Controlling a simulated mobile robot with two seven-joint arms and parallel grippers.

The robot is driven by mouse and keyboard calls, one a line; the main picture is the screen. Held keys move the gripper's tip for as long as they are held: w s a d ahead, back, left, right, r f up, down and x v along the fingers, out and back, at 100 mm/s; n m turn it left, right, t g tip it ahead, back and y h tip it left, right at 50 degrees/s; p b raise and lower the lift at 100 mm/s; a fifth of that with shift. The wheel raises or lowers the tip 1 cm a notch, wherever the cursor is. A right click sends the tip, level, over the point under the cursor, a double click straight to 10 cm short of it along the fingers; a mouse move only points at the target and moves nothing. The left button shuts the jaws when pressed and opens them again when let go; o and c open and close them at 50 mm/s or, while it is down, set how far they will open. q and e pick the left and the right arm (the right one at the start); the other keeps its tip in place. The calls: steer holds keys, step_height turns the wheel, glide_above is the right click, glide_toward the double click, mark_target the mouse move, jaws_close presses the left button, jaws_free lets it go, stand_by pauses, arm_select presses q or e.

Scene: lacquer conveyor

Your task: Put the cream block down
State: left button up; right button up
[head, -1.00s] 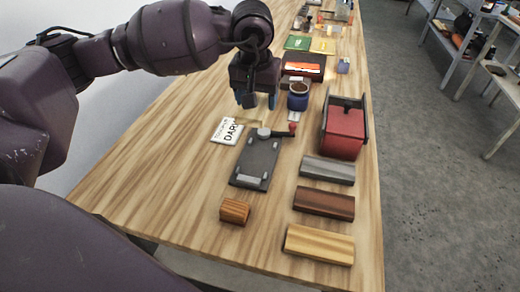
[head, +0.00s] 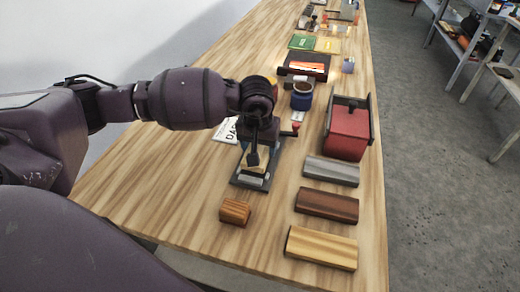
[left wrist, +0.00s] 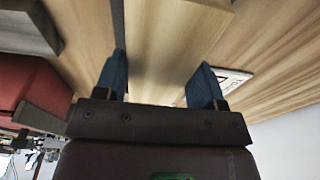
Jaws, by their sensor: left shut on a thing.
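My left gripper (head: 256,150) is shut on the cream block (head: 257,164) over the dark grey clamp fixture (head: 240,181). In the left wrist view the pale wood block (left wrist: 165,45) sits between the blue fingers of the gripper (left wrist: 160,82). The block is partly hidden by the gripper in the head view. I cannot tell whether it touches the fixture's plate. The fixture's lever has a red knob (head: 295,127) at its far right. My right gripper is not in view.
A small orange-brown block (head: 234,212) lies in front of the fixture. Grey (head: 331,170), brown (head: 326,204) and yellow wood (head: 321,247) blocks lie to the right. A red box (head: 347,132) and a blue jar (head: 301,97) stand behind.

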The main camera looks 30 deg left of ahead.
arm_select(q)
steer(key=shift+f, duration=0.9)
steer(key=shift+f, duration=0.15)
steer(key=o, duration=1)
